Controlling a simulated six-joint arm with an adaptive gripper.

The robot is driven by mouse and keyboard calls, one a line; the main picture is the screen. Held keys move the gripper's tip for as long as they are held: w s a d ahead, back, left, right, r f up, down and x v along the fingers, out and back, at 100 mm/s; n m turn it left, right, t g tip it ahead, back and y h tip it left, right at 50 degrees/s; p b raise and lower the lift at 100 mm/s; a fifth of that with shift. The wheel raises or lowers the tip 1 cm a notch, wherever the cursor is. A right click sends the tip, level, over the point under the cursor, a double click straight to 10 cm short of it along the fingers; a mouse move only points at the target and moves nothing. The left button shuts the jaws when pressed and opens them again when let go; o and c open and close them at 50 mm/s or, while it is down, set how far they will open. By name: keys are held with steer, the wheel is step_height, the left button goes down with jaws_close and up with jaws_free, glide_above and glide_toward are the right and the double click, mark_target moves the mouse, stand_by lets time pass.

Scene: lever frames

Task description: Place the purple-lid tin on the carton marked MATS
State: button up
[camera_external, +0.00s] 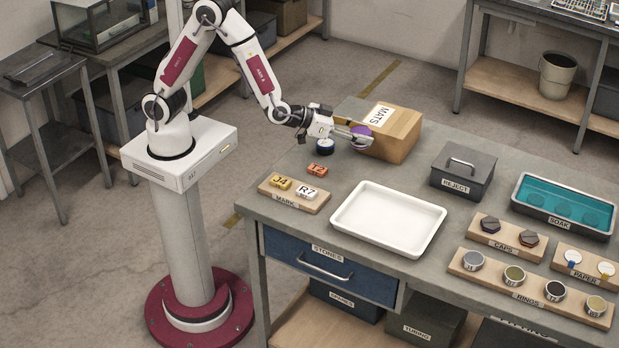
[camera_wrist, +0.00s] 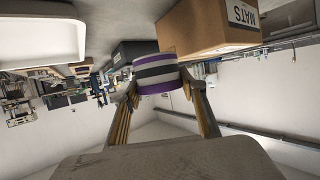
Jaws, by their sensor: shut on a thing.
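In the wrist view the tin (camera_wrist: 160,75) shows purple, white and dark bands between my two fingers (camera_wrist: 158,88). The carton marked MATS (camera_external: 403,134) is a brown box at the back of the bench, with a white label on its top. It also shows in the wrist view (camera_wrist: 205,25), beyond the tin. I cannot tell whether tin and carton touch.
A white tray (camera_external: 388,219), a grey REJECT box (camera_external: 463,178) and a teal SOAK tray (camera_external: 563,234) stand to the right.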

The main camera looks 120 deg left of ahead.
steer(key=a+r+n+g+y, duration=0.1)
steer(key=a+r, duration=0.2)
steer(key=a, duration=0.4)
steer(key=a+r+n+y, duration=0.1)
steer(key=a+r, duration=0.2)
steer(key=a, duration=0.3)
step_height(320, 180, up, 4)
steer(key=m+h, duration=0.1)
glide_above(390, 119)
steer(key=shift+w+r, duration=0.1)
steer(key=shift+r, duration=0.05)
steer(key=shift+f, duration=3.15)
steer(key=shift+f, duration=1.85)
